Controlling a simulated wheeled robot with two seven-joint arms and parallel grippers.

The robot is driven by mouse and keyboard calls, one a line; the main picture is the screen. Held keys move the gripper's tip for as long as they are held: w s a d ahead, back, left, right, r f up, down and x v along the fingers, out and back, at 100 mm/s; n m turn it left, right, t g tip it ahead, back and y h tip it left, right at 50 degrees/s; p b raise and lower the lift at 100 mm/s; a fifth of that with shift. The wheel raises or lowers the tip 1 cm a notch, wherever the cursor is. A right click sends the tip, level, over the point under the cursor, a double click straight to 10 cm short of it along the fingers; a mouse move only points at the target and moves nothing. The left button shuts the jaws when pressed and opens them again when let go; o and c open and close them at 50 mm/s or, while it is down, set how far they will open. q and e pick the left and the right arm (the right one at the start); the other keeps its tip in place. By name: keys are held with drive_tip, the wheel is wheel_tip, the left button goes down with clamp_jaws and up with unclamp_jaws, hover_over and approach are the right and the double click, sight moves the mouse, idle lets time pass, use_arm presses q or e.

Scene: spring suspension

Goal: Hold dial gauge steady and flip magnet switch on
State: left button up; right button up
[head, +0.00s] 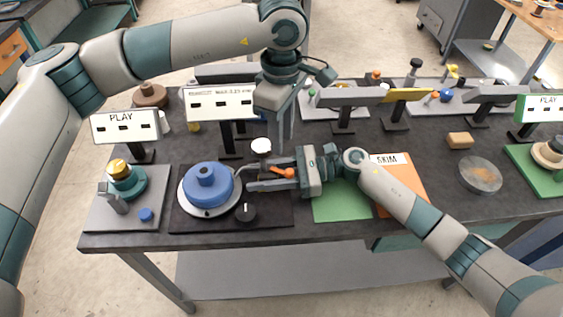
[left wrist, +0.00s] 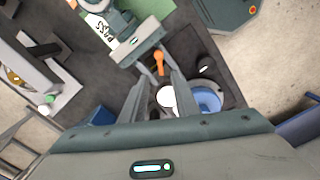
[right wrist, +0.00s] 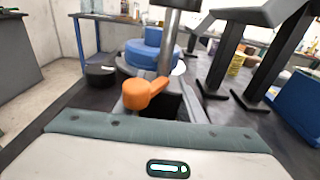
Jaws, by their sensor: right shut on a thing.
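The dial gauge has a round white face (head: 261,146) and stands beside a blue stepped part (head: 207,187) on a round plate. The white face also shows between my left fingers in the left wrist view (left wrist: 166,97). The orange magnet switch (head: 283,172) is a lever on the gauge's base; it shows large in the right wrist view (right wrist: 146,93). My right gripper (head: 268,178) reaches in from the right, shut on the gauge's base, which its fingers largely hide. My left gripper (head: 285,146) points down from above, its fingers apart and empty, over the switch area.
A black knob (head: 246,213) is on the dark mat in front. Sign boards (head: 220,103) on stands rise behind. A grey tray with a teal-and-yellow part (head: 126,176) is at left. A green mat (head: 340,205) and orange sheet (head: 401,178) lie under my right arm.

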sight(281, 171)
use_arm(q)
wheel_tip(281, 171, down, 10)
drive_tip(key=shift+r, duration=0.25)
idle(0.3)
clamp_jaws()
